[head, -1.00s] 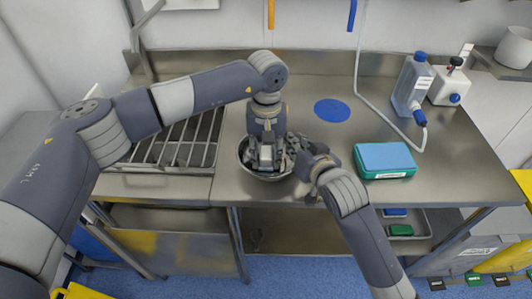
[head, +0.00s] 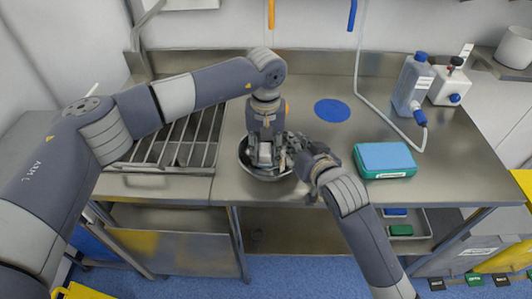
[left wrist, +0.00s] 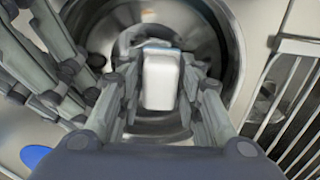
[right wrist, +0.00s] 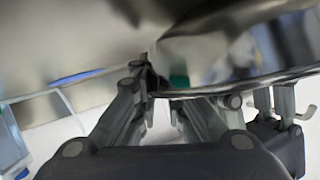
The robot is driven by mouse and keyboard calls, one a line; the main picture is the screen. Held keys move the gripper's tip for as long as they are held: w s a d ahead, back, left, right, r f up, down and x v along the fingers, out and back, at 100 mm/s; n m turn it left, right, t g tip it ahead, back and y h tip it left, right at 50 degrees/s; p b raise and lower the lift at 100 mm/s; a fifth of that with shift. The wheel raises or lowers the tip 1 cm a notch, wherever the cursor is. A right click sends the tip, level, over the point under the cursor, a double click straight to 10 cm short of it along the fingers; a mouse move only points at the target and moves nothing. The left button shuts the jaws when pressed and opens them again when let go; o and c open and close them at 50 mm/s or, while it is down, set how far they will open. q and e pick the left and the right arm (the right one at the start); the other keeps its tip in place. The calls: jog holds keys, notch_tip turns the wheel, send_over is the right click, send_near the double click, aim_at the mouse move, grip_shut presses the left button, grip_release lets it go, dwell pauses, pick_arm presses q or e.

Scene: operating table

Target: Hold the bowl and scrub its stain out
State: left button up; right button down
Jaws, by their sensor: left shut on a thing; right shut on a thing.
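The steel bowl (head: 246,166) stands on the steel worktop near its front edge. My left gripper (head: 266,160) points down into it, shut on a pale block, likely a sponge (left wrist: 161,82), with a bluish far edge. In the left wrist view the block is low inside the bowl (left wrist: 225,45); whether it touches the bottom is hidden. My right gripper (head: 297,163) is at the bowl's right side. In the right wrist view its fingers (right wrist: 165,92) are shut on the rim of the bowl (right wrist: 240,82). I cannot make out a stain.
A green box with a blue top (head: 385,160) lies right of my right gripper. A round blue mat (head: 332,110) lies behind it. A bottle (head: 411,85) and a white device (head: 449,87) stand at the back right. A sink rack (head: 170,145) is on the left.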

pick_arm(q)
jog(key=shift+a, duration=0.1)
jog(key=shift+s+d, duration=0.25)
jog(key=shift+s, duration=0.3)
jog(key=shift+s+d, duration=0.2)
jog(key=shift+s, duration=0.3)
jog(key=shift+w+a, duration=0.25)
jog(key=shift+w, duration=0.35)
jog(key=shift+w+a, duration=0.2)
jog(key=shift+w, duration=0.35)
jog(key=shift+s+d, duration=0.25)
jog(key=shift+s, duration=0.35)
jog(key=shift+s+d, duration=0.2)
jog(key=shift+s, duration=0.35)
jog(key=shift+w+a, duration=0.25)
jog(key=shift+w, duration=0.35)
jog(key=shift+w+a, duration=0.2)
jog(key=shift+w, duration=0.35)
jog(key=shift+s, duration=0.1)
